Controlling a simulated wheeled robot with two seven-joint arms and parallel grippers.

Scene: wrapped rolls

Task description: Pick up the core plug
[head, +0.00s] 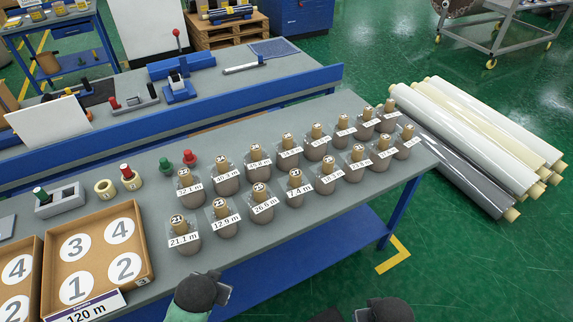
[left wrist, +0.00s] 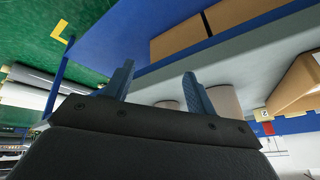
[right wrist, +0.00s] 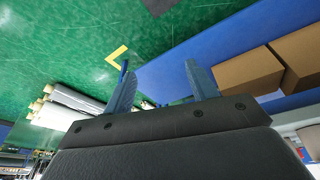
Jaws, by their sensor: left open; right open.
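Small plug-like pieces stand on the grey table (head: 330,205): a green one (head: 165,164) and a red one (head: 190,160) behind the wrapped rolls, a red one (head: 125,170) at a cream ring, and a green one (head: 40,193) on a grey block. I cannot tell which is the core plug. My left gripper (head: 218,293) is at the table's front edge, below the front rolls; its fingers are open and empty in the left wrist view (left wrist: 160,85). My right gripper (head: 364,314) is in front of the table, also open and empty in the right wrist view (right wrist: 160,85).
Two rows of labelled wrapped rolls (head: 227,180) fill the table's middle and right. A numbered cardboard tray (head: 148,262) stands at the front left, with another tray (head: 36,262) beside it. A blue rail (head: 230,108) runs behind. Long film rolls (head: 470,120) lie at the right.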

